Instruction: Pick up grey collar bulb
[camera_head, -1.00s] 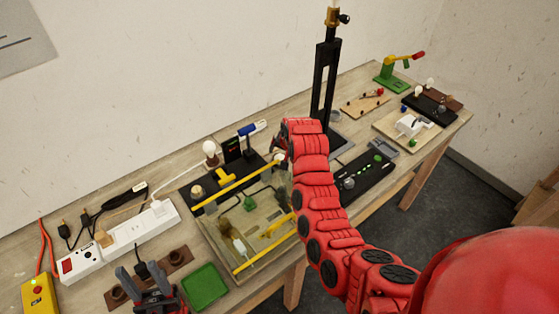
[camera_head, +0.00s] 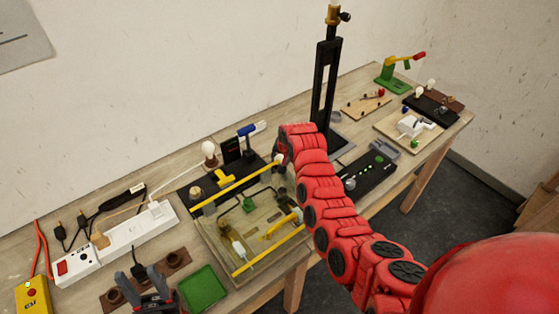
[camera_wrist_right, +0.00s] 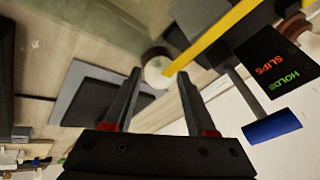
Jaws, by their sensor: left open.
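I cannot tell for certain which bulb has the grey collar. A white bulb (camera_head: 208,149) stands upright at the back, with a brownish base. A small greyish bulb-like thing (camera_head: 350,183) is on the black board with green dots. My right gripper (camera_wrist_right: 160,88) is open and empty in the right wrist view. A round whitish thing (camera_wrist_right: 157,70) at the end of a yellow bar lies just past its fingertips. In the head view my right arm hides part of the bench. My left gripper (camera_head: 137,284) is open at the front left, near a brown holder (camera_head: 174,259).
A clear-topped tray (camera_head: 222,243) with yellow bars is in the middle. A tall black stand (camera_head: 325,75) rises behind my right arm. A green tray (camera_head: 204,288) and a white power strip (camera_head: 125,235) are on the left. More bulbs (camera_head: 430,84) stand at the far right.

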